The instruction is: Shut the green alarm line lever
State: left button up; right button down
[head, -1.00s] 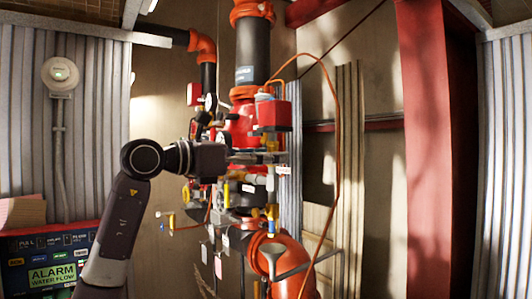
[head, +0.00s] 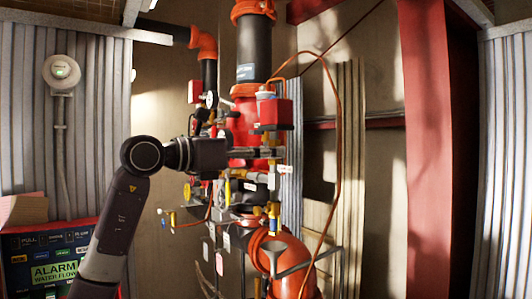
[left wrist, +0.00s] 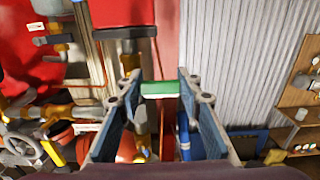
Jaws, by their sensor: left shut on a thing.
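The green alarm line lever (left wrist: 158,88) shows in the left wrist view as a short green bar lying crosswise between the fingertips of my left gripper (left wrist: 158,84). The gripper is shut on it, one finger at each end. In the head view my left gripper (head: 276,153) reaches from the left into the riser's valves, just below a red box (head: 275,112). The lever cannot be made out there behind the fingers. My right gripper is not in view.
The riser's black and red pipe (head: 253,50) rises behind the gripper. Small valves and gauges crowd around it. An orange cable (head: 338,120) loops down on the right. An alarm panel (head: 55,272) stands at lower left. A red column (head: 428,150) is at right.

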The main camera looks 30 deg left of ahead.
pick_arm(q)
jog(key=o, duration=1.2)
jog(key=shift+c, duration=0.2)
jog(key=v, duration=1.2)
